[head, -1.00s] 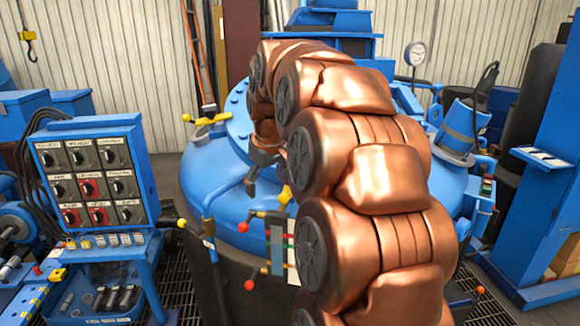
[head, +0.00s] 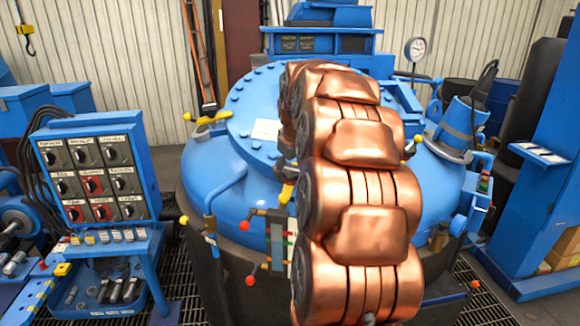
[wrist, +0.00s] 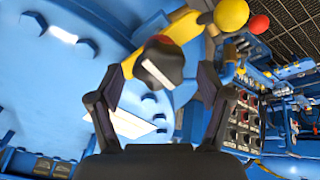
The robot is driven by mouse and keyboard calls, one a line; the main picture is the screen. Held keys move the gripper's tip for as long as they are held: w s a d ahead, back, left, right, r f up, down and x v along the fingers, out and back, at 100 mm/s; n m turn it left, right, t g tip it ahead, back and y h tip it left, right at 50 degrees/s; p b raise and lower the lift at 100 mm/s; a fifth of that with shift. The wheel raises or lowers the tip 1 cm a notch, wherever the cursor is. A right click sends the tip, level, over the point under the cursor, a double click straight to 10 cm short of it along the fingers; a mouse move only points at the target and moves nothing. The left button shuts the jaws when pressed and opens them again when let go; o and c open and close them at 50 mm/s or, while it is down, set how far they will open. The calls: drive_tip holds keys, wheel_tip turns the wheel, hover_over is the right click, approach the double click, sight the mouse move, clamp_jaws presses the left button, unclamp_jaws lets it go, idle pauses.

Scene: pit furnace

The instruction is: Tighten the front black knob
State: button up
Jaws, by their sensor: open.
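In the wrist view, a black knob (wrist: 162,63) with a pale stripe across it sits on a yellow clamp (wrist: 188,28) by the blue furnace lid. My gripper (wrist: 160,70) is open, one finger on each side of the knob in the picture. I cannot tell whether either finger touches it. In the head view, my copper-coloured arm hides the gripper and the knob. A small yellow part (head: 287,193) shows just left of my arm on the furnace's front side.
The blue lid (head: 250,115) carries a flange with bolts and a white label (head: 266,129). Another yellow clamp (head: 206,118) is at its back left. Red-ended levers (head: 247,281) stick out in front. A panel of labelled switches (head: 95,175) stands left.

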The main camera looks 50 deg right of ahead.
drive_tip(key=shift+w+d+f, duration=0.15)
drive_tip(key=shift+w+f, duration=0.15)
drive_tip(key=shift+f, duration=0.35)
